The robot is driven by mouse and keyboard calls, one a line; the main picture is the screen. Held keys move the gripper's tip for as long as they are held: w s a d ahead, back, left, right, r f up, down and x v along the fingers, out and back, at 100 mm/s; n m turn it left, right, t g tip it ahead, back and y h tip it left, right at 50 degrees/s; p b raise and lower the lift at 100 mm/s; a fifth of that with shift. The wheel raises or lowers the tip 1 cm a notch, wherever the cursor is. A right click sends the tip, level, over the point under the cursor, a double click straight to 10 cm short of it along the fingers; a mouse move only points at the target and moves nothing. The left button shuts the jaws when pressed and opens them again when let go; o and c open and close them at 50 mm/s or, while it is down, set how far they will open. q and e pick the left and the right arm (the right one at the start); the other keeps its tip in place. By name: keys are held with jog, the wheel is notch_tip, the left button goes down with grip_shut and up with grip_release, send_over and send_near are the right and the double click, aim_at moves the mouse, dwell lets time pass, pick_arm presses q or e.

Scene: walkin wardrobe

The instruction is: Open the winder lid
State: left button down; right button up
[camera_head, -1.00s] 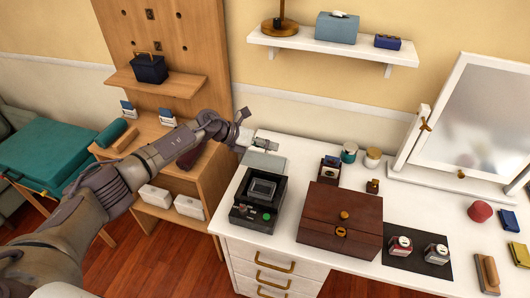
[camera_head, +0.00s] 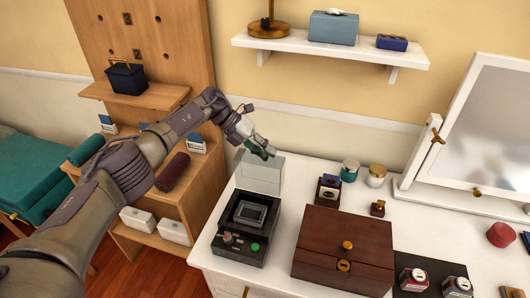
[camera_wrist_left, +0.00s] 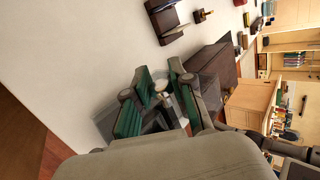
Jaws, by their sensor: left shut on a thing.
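The winder (camera_head: 239,228) is a black box on the white dresser top, with a grey square holder inside and a green button on its front. Its translucent grey lid (camera_head: 261,178) stands raised at the back of the box. My left gripper (camera_head: 258,150) is at the lid's upper edge, shut on it. In the left wrist view, the green-padded fingers of my left gripper (camera_wrist_left: 160,92) flank a small pale part, and the winder is mostly hidden behind them. My right gripper is not in view.
A dark red wooden box (camera_head: 343,248) stands right of the winder. A small dark holder (camera_head: 328,192), jars and a little bottle stand behind it. A white shelf (camera_head: 330,47) hangs above. A wooden shelf unit (camera_head: 201,180) stands left, below my arm.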

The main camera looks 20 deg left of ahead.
pick_arm(q)
jog(key=shift+w+f, duration=0.15)
jog(key=shift+f, duration=0.05)
jog(key=c, duration=1)
grip_release()
jog(key=shift+c, duration=0.2)
jog(key=w+v, duration=0.1)
jog(key=v, duration=1.1)
jog(key=shift+s, duration=0.5)
